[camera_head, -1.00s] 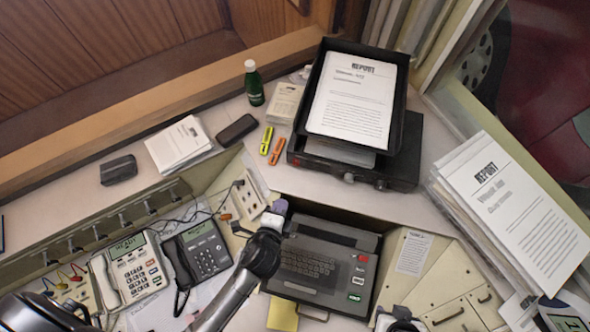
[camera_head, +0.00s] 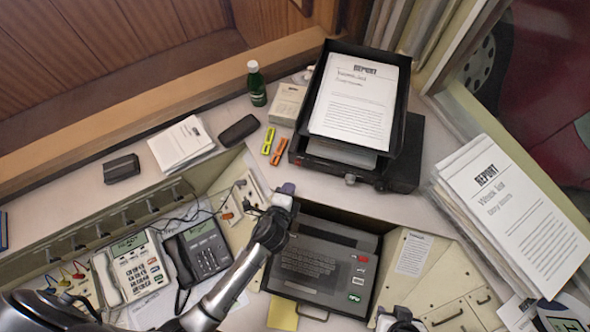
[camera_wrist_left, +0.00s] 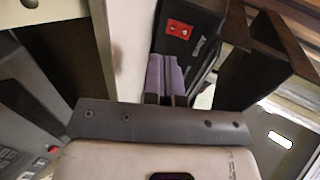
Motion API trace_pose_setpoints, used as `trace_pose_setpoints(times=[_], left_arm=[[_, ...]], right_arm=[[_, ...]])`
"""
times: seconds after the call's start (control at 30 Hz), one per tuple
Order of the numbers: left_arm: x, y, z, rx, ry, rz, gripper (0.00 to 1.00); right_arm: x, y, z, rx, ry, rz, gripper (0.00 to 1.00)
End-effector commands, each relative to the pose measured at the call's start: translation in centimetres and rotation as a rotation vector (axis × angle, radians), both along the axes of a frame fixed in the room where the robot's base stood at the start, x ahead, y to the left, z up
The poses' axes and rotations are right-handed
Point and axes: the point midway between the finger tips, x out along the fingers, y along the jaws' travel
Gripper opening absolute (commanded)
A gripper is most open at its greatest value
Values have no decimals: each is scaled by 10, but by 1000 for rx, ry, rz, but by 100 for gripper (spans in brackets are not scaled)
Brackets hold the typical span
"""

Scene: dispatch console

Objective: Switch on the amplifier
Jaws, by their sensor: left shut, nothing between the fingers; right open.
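The amplifier (camera_head: 405,155) is a flat black box with small knobs on its front, under a black paper tray at the back of the console. In the left wrist view, a dark box that looks like the amplifier (camera_wrist_left: 200,60) carries a red switch panel (camera_wrist_left: 179,29) just beyond my fingertips. My left gripper (camera_head: 284,190) is shut and empty, in front of the amplifier's left end; its pale purple fingers (camera_wrist_left: 166,75) point towards the red panel. I cannot tell whether they touch the box. My right gripper (camera_head: 400,318) is partly cut off at the bottom edge, away from the amplifier.
The black tray (camera_head: 322,75) holding report sheets stands on the amplifier. A keyboard unit (camera_head: 318,265) sits below in a recess. Two phones (camera_head: 202,250) are at left.

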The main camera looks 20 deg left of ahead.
Motion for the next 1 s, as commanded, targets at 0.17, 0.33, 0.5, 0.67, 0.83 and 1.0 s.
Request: trace_pose_setpoints(times=[0.17,0.33,0.5,0.67,0.83,1.0], left_arm=[[30,3,-12,0,-1,0,0],[51,6,-14,-1,0,0,0],[64,7,-17,-2,0,0,0],[68,7,-18,-2,1,0,0],[69,8,-18,-1,1,-1,0],[69,8,-18,-1,1,-1,0]], right_arm=[[0,1,2,4,0,-3,43],[0,2,7,8,0,-5,43],[0,2,9,8,0,-5,43],[0,2,9,7,0,-4,43],[0,1,9,3,0,-2,43],[0,-1,8,-3,1,2,43]])
